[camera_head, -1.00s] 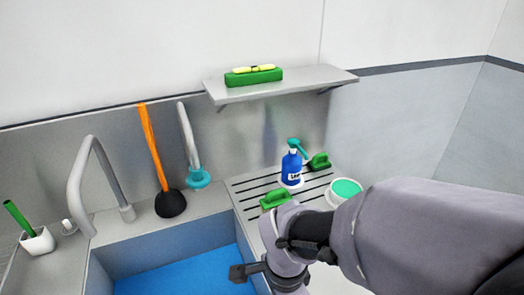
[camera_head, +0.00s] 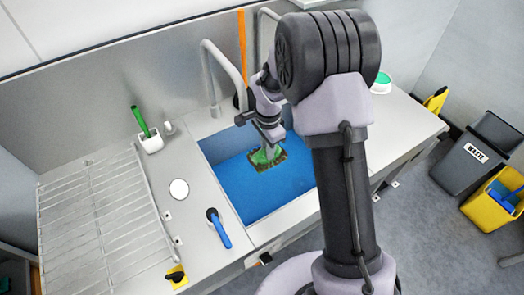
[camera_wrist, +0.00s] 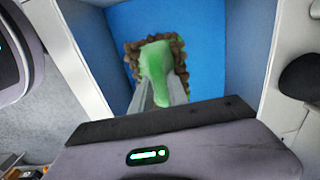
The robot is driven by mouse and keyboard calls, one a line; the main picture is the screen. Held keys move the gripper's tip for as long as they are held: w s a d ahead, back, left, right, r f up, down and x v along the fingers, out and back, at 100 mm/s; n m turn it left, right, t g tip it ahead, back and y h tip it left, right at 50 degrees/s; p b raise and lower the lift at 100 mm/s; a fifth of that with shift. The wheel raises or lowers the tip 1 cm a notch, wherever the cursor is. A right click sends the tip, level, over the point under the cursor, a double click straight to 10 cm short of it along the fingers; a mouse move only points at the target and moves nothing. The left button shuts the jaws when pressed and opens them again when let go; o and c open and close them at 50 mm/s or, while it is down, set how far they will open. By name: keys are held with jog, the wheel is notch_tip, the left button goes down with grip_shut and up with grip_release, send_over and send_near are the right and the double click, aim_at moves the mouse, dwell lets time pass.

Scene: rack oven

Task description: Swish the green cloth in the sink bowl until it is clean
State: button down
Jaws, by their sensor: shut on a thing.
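The green cloth (camera_head: 262,157) is down in the sink bowl (camera_head: 240,196), against its blue water or floor; I cannot tell which. In the wrist view the cloth (camera_wrist: 156,62) is green in the middle with a ragged brown, dirty-looking border. My gripper (camera_head: 270,148) reaches down into the bowl and is shut on the cloth. In the wrist view its two grey fingers (camera_wrist: 160,92) close on the near part of the cloth. My arm hides the right side of the bowl in the head view.
A curved tap (camera_head: 207,75) rises behind the bowl. A wire rack (camera_head: 98,215) lies on the left counter, near a white holder (camera_head: 151,144) with a green-handled tool. A blue-handled item (camera_head: 220,230) is at the front. A grey waste bin (camera_head: 480,160) stands right.

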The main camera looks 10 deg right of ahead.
jog(key=shift+w+d, duration=0.1)
jog(key=shift+d, duration=0.15)
notch_tip(320, 180, down, 27)
jog(key=b, duration=2.2)
jog(key=shift+a+r, duration=0.1)
jog(key=shift+r, duration=0.05)
jog(key=shift+f, duration=0.8)
jog(key=shift+a, duration=1.3)
jog(key=shift+d, duration=2.55)
jog(key=shift+a, duration=2.55)
